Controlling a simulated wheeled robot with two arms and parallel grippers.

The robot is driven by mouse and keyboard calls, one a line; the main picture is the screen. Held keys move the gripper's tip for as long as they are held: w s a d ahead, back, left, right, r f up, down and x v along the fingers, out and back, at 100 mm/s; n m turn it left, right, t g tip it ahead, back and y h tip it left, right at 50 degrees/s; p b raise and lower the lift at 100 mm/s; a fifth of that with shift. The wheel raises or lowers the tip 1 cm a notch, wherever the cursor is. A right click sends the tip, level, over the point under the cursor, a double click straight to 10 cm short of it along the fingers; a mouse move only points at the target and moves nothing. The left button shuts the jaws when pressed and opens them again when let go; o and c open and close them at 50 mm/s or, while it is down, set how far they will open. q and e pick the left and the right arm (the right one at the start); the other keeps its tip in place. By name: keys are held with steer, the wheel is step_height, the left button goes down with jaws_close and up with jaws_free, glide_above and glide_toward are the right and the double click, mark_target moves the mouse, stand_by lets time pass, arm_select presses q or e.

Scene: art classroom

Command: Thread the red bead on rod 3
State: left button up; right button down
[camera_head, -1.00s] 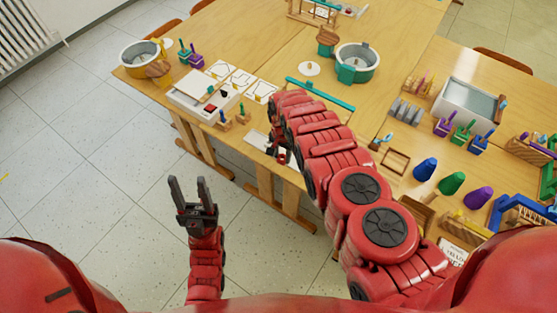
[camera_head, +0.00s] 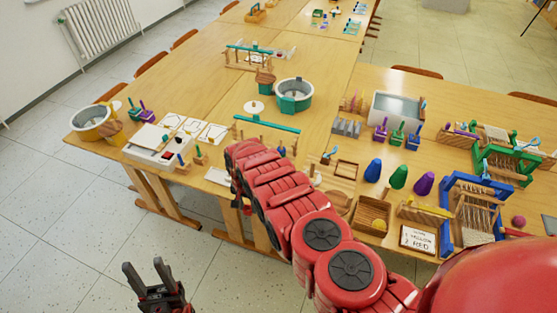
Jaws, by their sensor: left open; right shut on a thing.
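My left gripper (camera_head: 150,279) is open and empty, low over the floor and well away from the table. My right arm reaches from the lower right to the table's front edge. Only a dark part of my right gripper (camera_head: 240,201) shows below the arm's end, near a white card on the table edge. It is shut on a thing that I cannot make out. I cannot pick out the red bead for certain. A frame with a teal top bar (camera_head: 266,124) and wooden posts stands just behind my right arm. I cannot tell which rod is rod 3.
A white tray box (camera_head: 158,145) lies left of my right arm. A yellow pot (camera_head: 92,122) stands at the left corner, a teal-trimmed pot (camera_head: 309,94) further back. Blue, green and purple cones (camera_head: 398,178), a blue loom frame (camera_head: 449,205) and a lettered card (camera_head: 417,240) crowd the right.

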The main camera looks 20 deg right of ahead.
steer(key=w+d+r+n+b, duration=0.2)
steer(key=w+r, duration=0.3)
steer(key=r, duration=0.7)
steer(key=shift+w+d+r+n, duration=0.15)
steer(key=shift+d+r+n, duration=0.2)
steer(key=shift+d, duration=0.2)
stand_by(0.6)
steer(key=shift+r, duration=0.15)
steer(key=shift+r, duration=0.1)
